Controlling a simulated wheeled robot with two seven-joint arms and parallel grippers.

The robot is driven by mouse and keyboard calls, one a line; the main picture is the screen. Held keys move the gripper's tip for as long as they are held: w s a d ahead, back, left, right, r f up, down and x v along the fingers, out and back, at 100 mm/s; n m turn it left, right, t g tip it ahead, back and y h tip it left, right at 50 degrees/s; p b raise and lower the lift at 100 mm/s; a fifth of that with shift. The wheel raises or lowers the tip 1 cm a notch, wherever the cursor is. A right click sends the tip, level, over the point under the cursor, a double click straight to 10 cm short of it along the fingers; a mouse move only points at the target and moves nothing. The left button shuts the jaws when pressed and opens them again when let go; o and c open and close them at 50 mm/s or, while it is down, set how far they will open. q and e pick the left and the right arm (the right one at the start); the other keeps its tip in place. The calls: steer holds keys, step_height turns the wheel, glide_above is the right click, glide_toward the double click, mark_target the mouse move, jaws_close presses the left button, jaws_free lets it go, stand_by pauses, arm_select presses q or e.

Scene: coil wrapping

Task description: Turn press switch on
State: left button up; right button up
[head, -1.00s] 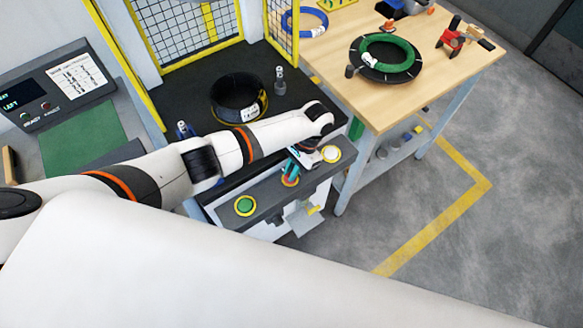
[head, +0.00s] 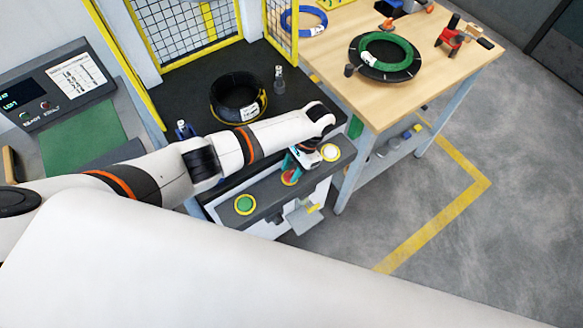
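A dark control panel (head: 271,194) runs along the front of the wrapping machine. It carries a green button (head: 245,204) with a yellow ring at left, a red button (head: 290,177) in the middle and a white button (head: 330,152) at right. My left gripper (head: 289,165) points down at the red button's far edge, its teal fingers partly in front of it. I cannot tell whether it touches the button or whether its fingers are open. A black coil (head: 232,107) with a white label sits on the machine's dark bed. My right gripper is out of view.
A wooden table (head: 430,60) at right holds a green coil (head: 385,50) on a black ring, a blue coil (head: 304,21) and a red tool (head: 450,40). A console (head: 58,84) stands at left. Yellow mesh guards (head: 282,25) rise behind the bed.

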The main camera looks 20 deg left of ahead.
arm_select(q)
steer(key=b+v, duration=0.1)
steer(key=v, duration=1.1)
steer(key=shift+b, duration=0.4)
